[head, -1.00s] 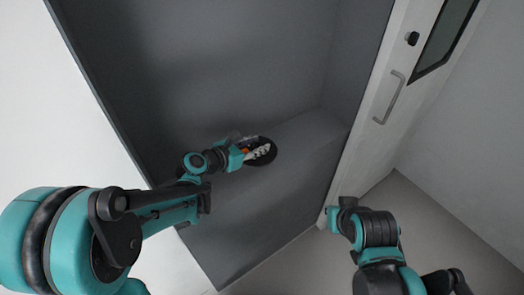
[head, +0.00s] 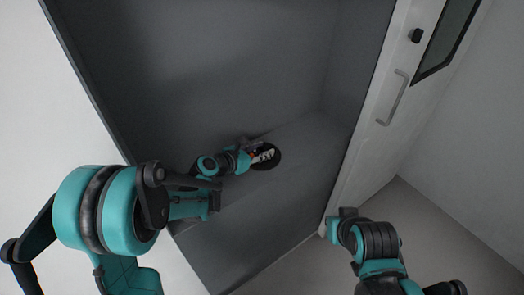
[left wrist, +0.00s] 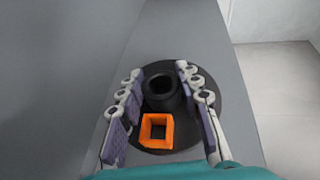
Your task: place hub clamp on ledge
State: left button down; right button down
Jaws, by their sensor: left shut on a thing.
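The hub clamp (left wrist: 215,105) is a black round disc with a raised black hollow hub and an orange square piece on its near side. In the head view it shows as a dark disc (head: 274,158) over the grey ledge (head: 315,142). My left gripper (head: 262,155) is shut on it. In the left wrist view the fingers (left wrist: 160,95) stand on both sides of the hub and the orange piece. I cannot tell whether the disc touches the ledge. The right arm shows at lower right, but its fingers are not visible.
The ledge runs along a dark grey recess with a tall back wall (head: 200,70). A white door (head: 385,130) with a handle (head: 392,98) is at the right. Bare floor (head: 430,235) lies at lower right. The ledge to the right of the clamp is clear.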

pick_arm(q)
jog(key=c, duration=1)
grip_release()
jog(key=shift+f, duration=0.15)
jog(key=shift+c, duration=0.2)
